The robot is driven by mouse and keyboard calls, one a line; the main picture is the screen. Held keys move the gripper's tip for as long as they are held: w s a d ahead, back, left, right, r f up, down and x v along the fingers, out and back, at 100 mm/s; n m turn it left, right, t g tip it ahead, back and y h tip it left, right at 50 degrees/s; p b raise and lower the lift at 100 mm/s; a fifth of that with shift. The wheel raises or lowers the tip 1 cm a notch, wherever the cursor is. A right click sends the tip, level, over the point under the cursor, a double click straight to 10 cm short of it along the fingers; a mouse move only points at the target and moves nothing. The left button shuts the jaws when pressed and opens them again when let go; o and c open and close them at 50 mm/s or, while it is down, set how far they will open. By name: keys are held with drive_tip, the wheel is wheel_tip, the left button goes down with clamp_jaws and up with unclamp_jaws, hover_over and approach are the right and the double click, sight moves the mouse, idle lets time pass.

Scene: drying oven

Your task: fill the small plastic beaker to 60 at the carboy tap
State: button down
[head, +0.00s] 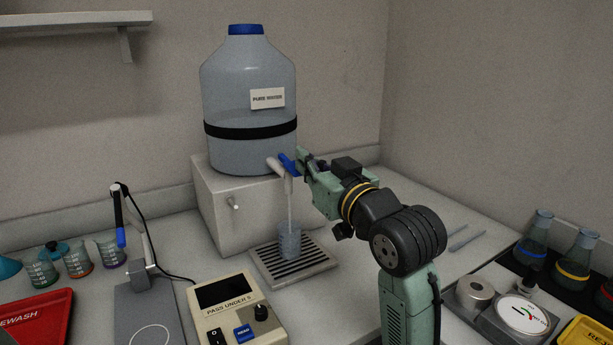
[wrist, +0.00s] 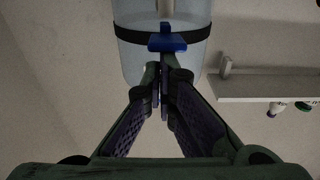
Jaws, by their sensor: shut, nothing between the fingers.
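The carboy (head: 248,100), a large translucent blue bottle with a blue cap and black band, stands on a white block. Its tap (head: 280,166) has a pale spout and a blue lever (head: 288,164). A thin stream (head: 290,205) runs from the spout into the small plastic beaker (head: 289,241), upright on the slotted drip tray (head: 300,270). The level against its marks is too small to read. My gripper (head: 302,160) is shut and empty at the blue lever. In the wrist view its fingertips (wrist: 161,68) are together just below the blue lever (wrist: 167,42); I cannot tell if they touch.
A box with a display and knob (head: 238,308) stands in front of the drip tray. A stand with a probe (head: 135,240) and several small beakers are at left. Flasks (head: 533,248) and a balance (head: 520,312) are at right. A shelf (head: 75,22) is on the wall.

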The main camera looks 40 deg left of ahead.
drive_tip(key=shift+d+f, duration=0.15)
drive_tip(key=shift+f, duration=0.45)
drive_tip(key=shift+r, duration=0.1)
idle(3.9)
